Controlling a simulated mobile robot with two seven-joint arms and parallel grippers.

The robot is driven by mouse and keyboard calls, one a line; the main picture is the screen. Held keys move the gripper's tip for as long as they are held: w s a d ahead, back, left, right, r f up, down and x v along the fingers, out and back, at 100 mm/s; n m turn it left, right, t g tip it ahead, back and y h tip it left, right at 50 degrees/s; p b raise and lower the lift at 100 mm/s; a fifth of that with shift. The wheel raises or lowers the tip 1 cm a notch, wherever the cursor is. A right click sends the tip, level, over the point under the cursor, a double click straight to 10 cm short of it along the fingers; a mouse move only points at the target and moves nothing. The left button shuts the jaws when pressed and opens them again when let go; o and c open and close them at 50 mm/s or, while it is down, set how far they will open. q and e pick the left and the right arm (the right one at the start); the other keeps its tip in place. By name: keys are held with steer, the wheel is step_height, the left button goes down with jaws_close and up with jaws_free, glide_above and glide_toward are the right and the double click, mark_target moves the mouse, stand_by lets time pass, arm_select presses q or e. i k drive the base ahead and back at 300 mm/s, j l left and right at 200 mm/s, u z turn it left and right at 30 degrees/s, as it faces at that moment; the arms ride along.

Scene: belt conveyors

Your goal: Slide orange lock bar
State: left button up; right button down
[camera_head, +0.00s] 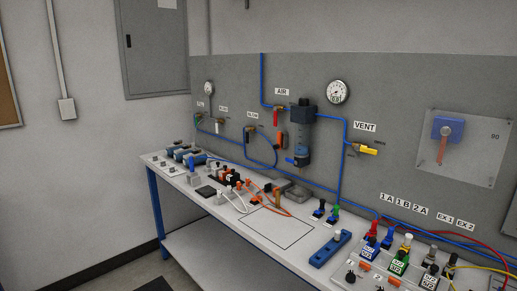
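Several orange parts show, and I cannot tell for certain which is the lock bar. An upright orange piece (281,140) is on the wall panel, just left of the dark blue filter unit (302,135). An orange-red bar (442,150) hangs down from a blue block (440,127) on the plate at the right. Small orange pieces (365,266) lie among the valves at the front right of the bench. Neither of my grippers is in view.
A white-topped bench (220,245) with a blue frame runs along the wall panel, crowded with valves, fittings and orange hoses. A blue block (330,248) lies near its front edge. A yellow-handled valve (367,150) sits below the VENT label. Floor is free at the lower left.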

mark_target(279, 145)
steer(key=i+j, duration=0.8)
steer(key=i, duration=0.15)
steer(key=i+j, duration=0.85)
steer(key=i+l+z, duration=0.05)
steer(key=i, duration=0.1)
